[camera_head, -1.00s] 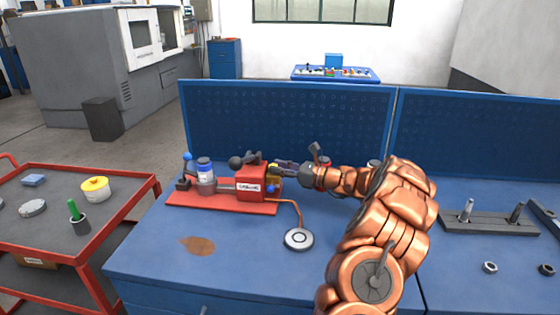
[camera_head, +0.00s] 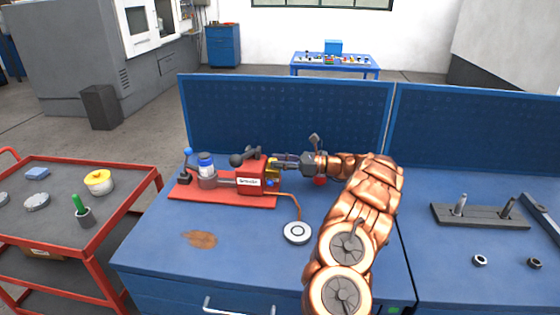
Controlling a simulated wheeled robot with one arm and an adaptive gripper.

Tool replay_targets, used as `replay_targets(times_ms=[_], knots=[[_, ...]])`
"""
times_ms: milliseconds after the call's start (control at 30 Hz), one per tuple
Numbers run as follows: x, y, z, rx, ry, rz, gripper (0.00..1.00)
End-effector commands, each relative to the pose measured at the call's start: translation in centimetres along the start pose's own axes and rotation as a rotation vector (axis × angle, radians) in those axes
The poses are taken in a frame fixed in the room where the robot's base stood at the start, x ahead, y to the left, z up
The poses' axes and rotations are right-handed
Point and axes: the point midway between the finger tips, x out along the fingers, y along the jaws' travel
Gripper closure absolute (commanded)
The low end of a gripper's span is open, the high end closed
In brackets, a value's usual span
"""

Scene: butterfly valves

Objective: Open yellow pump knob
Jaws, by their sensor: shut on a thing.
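The red pump (camera_head: 250,178) stands on a red base plate (camera_head: 222,200) on the blue workbench. The yellow knob (camera_head: 271,167) is on the pump's right side and is only partly visible behind my gripper's fingers. My gripper (camera_head: 277,161) reaches in from the right, and its fingers are shut on the yellow knob. My copper-coloured arm comes up from the lower right of the picture. The exact angle of the knob is too small to make out.
A blue-labelled bottle (camera_head: 206,165) and a blue-tipped lever (camera_head: 187,166) stand left of the pump. A copper pipe leads to a round gauge (camera_head: 297,232) in front. A blue panel (camera_head: 285,118) rises behind. A red cart (camera_head: 70,210) stands at left.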

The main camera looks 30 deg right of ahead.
Motion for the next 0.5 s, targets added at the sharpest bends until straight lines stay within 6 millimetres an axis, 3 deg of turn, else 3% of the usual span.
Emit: replay_targets(times_ms=[367, 400, 500], knots=[[0.1, 0.08, 0.04, 0.0, -0.002, 0.006, 1.0], [0.1, 0.08, 0.04, 0.0, -0.002, 0.006, 0.67], [0.08, 0.07, 0.05, 0.0, -0.001, 0.005, 0.58]])
